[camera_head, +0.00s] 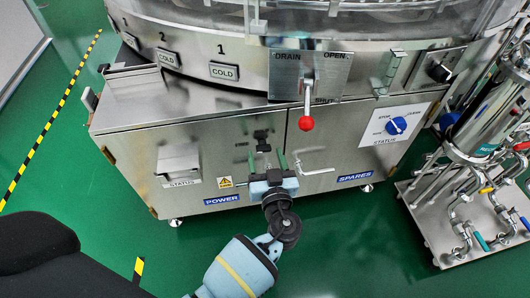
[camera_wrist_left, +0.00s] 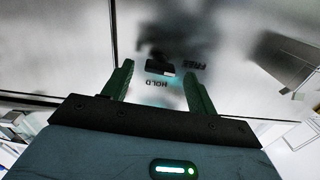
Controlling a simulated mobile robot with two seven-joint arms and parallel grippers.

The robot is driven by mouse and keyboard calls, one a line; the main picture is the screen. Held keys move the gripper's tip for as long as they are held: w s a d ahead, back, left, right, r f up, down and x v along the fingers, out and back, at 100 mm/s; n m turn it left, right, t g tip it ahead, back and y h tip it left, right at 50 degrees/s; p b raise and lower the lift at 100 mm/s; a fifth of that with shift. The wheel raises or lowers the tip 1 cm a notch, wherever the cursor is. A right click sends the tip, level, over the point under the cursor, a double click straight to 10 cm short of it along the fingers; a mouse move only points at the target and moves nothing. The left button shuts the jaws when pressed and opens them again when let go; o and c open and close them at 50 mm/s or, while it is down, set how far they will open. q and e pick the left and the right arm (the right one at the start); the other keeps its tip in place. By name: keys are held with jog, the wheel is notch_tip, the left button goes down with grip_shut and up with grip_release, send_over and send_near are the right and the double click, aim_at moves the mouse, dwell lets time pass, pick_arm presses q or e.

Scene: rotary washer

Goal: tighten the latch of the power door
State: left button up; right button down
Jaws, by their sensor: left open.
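The power door (camera_head: 215,150) is the left steel panel of the washer's lower cabinet, marked with a blue POWER label (camera_head: 221,199). Its small black latch (camera_head: 262,141) sits near the door's upper right edge. My left gripper (camera_head: 268,158) is open in front of the door, its green fingers just below the latch in the head view. In the left wrist view, a black latch part (camera_wrist_left: 160,67) appears between the open fingers (camera_wrist_left: 157,75), beside the HOLD and FREE markings, with a dark blurred patch behind. Contact cannot be told. My right gripper is not in view.
The spares door (camera_head: 350,135) with a silver lever handle (camera_head: 316,171) is close on the right. A red-knobbed drain lever (camera_head: 306,122) hangs above. A status box (camera_head: 178,165) juts out at left. A pipe skid (camera_head: 465,215) stands at right.

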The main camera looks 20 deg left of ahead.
pick_arm(q)
jog(key=shift+x, duration=0.85)
jog(key=shift+w+a, duration=0.1)
jog(key=shift+w, duration=0.05)
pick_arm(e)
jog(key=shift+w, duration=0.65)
